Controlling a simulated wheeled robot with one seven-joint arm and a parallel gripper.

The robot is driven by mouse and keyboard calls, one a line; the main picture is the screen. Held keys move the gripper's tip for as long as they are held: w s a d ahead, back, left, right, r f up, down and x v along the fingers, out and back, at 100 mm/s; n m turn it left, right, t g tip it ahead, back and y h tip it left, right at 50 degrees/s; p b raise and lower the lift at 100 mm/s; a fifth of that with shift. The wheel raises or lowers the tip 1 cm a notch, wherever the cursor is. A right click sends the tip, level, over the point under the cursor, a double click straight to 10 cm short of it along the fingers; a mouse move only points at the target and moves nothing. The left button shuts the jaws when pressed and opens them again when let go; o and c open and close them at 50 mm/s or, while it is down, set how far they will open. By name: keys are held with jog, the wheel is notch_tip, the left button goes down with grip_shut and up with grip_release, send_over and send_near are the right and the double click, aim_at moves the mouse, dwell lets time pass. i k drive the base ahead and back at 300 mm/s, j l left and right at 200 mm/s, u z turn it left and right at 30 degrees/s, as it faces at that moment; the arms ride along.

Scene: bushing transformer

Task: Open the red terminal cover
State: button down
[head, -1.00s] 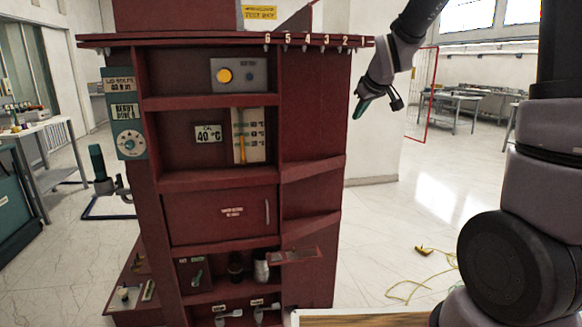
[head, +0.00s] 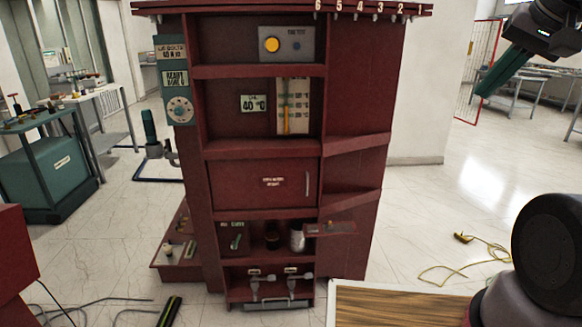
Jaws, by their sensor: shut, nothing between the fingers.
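The red terminal cover (head: 245,184) is a flat dark-red panel in the middle of the red cabinet in the head view. It has a small white label and a thin vertical handle (head: 307,186) near its right edge. The cover sits flush in its opening and looks closed. My gripper (head: 488,84) is at the upper right, well apart from the cover and to the right of the cabinet. Its teal fingers are together, pointing down and left, with nothing held.
The red cabinet (head: 214,190) has open shelves above and below the cover, with a gauge, a lamp panel and valves. A slanted ledge (head: 352,197) juts out at right. A wood-topped table (head: 400,306) stands at front right. A yellow cable (head: 465,268) lies on the floor.

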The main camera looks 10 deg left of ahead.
aim_at(286, 182)
jog(key=i+j, duration=0.35)
jog(key=i+j+z, duration=0.1)
jog(key=i+j, duration=0.25)
jog(key=i, duration=0.2)
